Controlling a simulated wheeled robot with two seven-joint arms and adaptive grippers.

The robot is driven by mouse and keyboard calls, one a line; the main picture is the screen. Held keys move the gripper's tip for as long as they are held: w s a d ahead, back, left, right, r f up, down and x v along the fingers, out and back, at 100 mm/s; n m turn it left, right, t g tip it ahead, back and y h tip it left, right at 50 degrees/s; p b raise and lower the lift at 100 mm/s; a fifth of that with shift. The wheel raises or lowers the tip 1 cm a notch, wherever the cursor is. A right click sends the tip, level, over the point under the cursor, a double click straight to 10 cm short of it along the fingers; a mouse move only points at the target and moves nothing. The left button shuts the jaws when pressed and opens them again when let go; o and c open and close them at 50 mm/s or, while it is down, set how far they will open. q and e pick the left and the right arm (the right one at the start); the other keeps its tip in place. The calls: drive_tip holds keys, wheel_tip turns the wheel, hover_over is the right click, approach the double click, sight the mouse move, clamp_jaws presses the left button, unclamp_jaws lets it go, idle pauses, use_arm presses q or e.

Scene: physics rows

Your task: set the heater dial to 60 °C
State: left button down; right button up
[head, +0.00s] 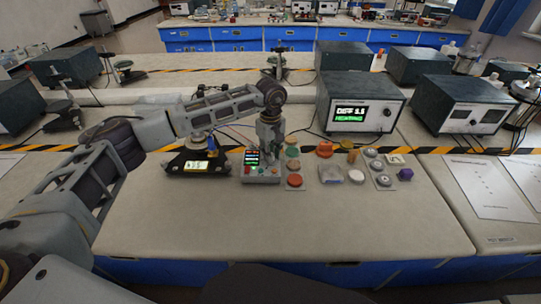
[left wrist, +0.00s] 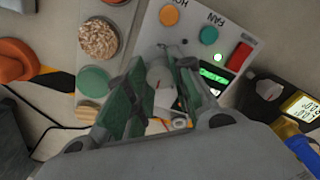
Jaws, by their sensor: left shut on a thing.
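The small control box (head: 262,178) stands on the near bench, with a lit display at its upper left and coloured buttons on its front part. The pale round heater dial (left wrist: 158,75) with a small red mark lies between the two green-padded fingers of my left gripper (left wrist: 160,82). In the head view my left gripper (head: 268,146) points down onto the box and hides the dial. The dial's scale cannot be read. My right gripper is out of view.
A dark instrument (head: 360,105) with a lit screen and green band stands behind. A balance-like device (head: 196,165) is left of the box. Knobs and blocks, including an orange one (head: 324,149) and a purple one (head: 405,174), lie right.

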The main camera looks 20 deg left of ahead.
use_arm(q)
drive_tip(key=shift+m+b, duration=0.3)
drive_tip(key=shift+m, duration=0.5)
drive_tip(key=shift+m+b, duration=0.4)
drive_tip(key=shift+m, duration=0.7)
drive_tip(key=m+b, duration=0.1)
drive_tip(key=m, duration=0.2)
drive_tip(key=shift+m+b, duration=0.3)
drive_tip(key=shift+m, duration=1.3)
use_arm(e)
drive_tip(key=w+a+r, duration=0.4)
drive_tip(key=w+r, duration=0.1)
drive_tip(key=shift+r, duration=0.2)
use_arm(q)
drive_tip(key=c, duration=1.2)
unclamp_jaws()
